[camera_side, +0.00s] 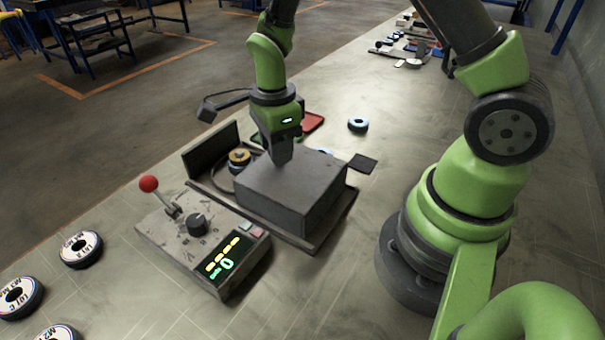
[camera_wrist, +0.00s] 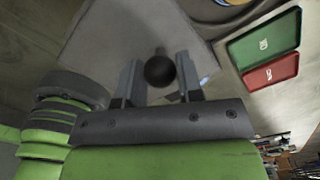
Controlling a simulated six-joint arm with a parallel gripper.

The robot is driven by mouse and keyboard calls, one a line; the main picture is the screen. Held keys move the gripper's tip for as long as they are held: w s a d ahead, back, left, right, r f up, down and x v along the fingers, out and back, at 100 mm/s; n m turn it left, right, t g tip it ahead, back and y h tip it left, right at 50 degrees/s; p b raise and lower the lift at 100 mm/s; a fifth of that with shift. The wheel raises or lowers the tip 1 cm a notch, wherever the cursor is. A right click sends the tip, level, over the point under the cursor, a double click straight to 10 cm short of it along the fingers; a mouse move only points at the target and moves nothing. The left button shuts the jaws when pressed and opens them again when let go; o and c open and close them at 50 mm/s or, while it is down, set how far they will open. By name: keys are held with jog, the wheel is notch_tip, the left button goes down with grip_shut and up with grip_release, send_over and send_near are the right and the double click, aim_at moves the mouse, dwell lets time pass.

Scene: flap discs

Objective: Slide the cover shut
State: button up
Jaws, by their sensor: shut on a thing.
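The cover is a grey box-shaped hood (camera_side: 290,193) on the base plate of a machine, and it also shows in the wrist view (camera_wrist: 110,50). It stands over the right part of the plate. The left part is uncovered, with a brass-coloured hub (camera_side: 239,157) and a round rim partly showing there. My gripper (camera_side: 281,158) points down at the top of the cover. In the wrist view its two fingers (camera_wrist: 160,80) are closed around a dark round knob (camera_wrist: 159,70) on the cover. The knob is hidden in the side view.
A control box (camera_side: 200,235) with a red-ball lever (camera_side: 149,184), a dial and a lit display stands in front of the machine. Several flap discs (camera_side: 81,249) lie at the left. A green tray (camera_wrist: 264,46) and a red tray (camera_wrist: 271,74) lie behind. A dark upright panel (camera_side: 211,147) borders the plate's left side.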

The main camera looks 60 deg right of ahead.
jog(key=w, duration=1.2)
jog(key=shift+w, duration=0.2)
jog(key=o, duration=0.7)
jog(key=shift+s, duration=0.1)
jog(key=shift+r, duration=0.1)
jog(key=shift+r, duration=3.9)
jog(key=shift+r, duration=0.1)
jog(key=s+a+r+n+t+y, duration=0.1)
jog(key=s+r+n+t, duration=0.2)
jog(key=s+r+n, duration=0.85)
jog(key=s+n+t, duration=0.1)
jog(key=s+n, duration=0.1)
jog(key=s, duration=0.3)
jog(key=s+a+r+n+t, duration=0.1)
jog(key=s+n, duration=0.2)
jog(key=s, duration=0.2)
jog(key=s+r+n+t+y, duration=0.1)
jog(key=s+n+t, duration=0.1)
jog(key=s, duration=0.3)
jog(key=shift+s+a+r+n, duration=0.15)
jog(key=shift+a+n, duration=0.2)
jog(key=shift+n, duration=0.1)
